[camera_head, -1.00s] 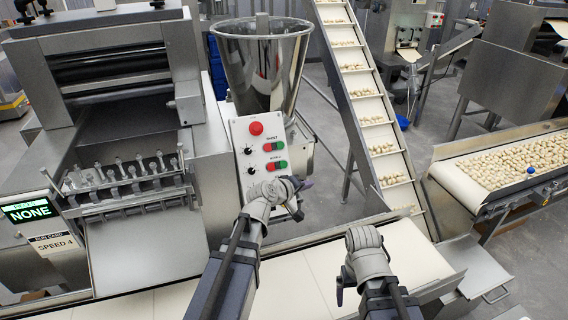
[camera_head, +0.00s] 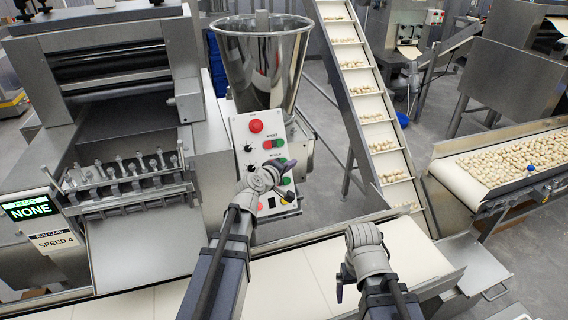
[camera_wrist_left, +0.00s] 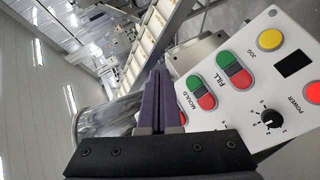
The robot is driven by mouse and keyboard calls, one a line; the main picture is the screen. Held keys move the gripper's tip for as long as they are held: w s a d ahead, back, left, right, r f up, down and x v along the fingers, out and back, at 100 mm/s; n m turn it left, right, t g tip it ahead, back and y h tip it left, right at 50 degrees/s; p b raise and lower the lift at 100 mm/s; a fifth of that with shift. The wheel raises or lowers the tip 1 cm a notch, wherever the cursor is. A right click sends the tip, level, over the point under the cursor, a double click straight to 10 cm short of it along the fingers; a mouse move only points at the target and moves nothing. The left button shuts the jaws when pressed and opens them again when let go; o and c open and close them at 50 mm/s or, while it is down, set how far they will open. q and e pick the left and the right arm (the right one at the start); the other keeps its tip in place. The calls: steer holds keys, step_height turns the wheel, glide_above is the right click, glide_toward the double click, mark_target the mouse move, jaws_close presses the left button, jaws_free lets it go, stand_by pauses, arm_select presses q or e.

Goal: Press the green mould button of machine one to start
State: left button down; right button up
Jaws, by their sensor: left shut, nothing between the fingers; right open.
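The white control panel (camera_head: 240,140) is on the machine at centre left. Its green mould button (camera_head: 282,161) is partly visible behind my left gripper (camera_head: 284,168). In the left wrist view the panel is tilted, and the green mould button (camera_wrist_left: 193,83) sits beside its red partner (camera_wrist_left: 206,102). My left gripper (camera_wrist_left: 158,75) is shut and empty, its fingers appearing just left of the mould pair. I cannot tell whether the fingertips touch the panel. My right gripper (camera_head: 362,238) is over the pale belt, apart from the panel; its fingers are mostly hidden.
Near the mould pair are the fill buttons (camera_wrist_left: 233,70), a yellow jog button (camera_wrist_left: 270,40), a black knob (camera_wrist_left: 272,118) and a red power button (camera_wrist_left: 314,92). A steel hopper (camera_head: 262,60) stands behind the panel. A pale belt (camera_head: 310,275) runs in front; an inclined conveyor (camera_head: 365,105) rises right.

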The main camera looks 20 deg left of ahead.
arm_select(q)
steer(key=shift+w+a+f+b, duration=0.65)
steer(key=shift+w+f, duration=0.05)
steer(key=shift+w, duration=0.25)
steer(key=shift+w+a+f+b, duration=0.65)
steer(key=shift+w+f+b, duration=0.1)
steer(key=shift+w, duration=0.25)
steer(key=shift+w+a+f+b, duration=0.6)
steer(key=shift+w+a+f, duration=0.1)
steer(key=shift+w, duration=0.25)
steer(key=shift+w+f, duration=0.1)
steer(key=shift+w+a+f, duration=0.15)
steer(key=shift+w, duration=0.05)
steer(key=shift+w+a+f+b, duration=0.2)
steer(key=shift+w+b, duration=0.05)
steer(key=shift+b, duration=0.2)
stand_by(0.5)
steer(key=shift+r, duration=0.1)
stand_by(0.3)
steer(key=shift+s+d+r+p, duration=0.35)
steer(key=shift+s+d+p, duration=0.1)
steer(key=shift+s, duration=0.15)
steer(key=s+d+r+p, duration=0.2)
steer(key=s, duration=0.1)
steer(key=shift+s+d+r+p, duration=0.15)
steer(key=shift+s+r+p, duration=0.05)
steer(key=shift+r+p, duration=0.1)
stand_by(0.3)
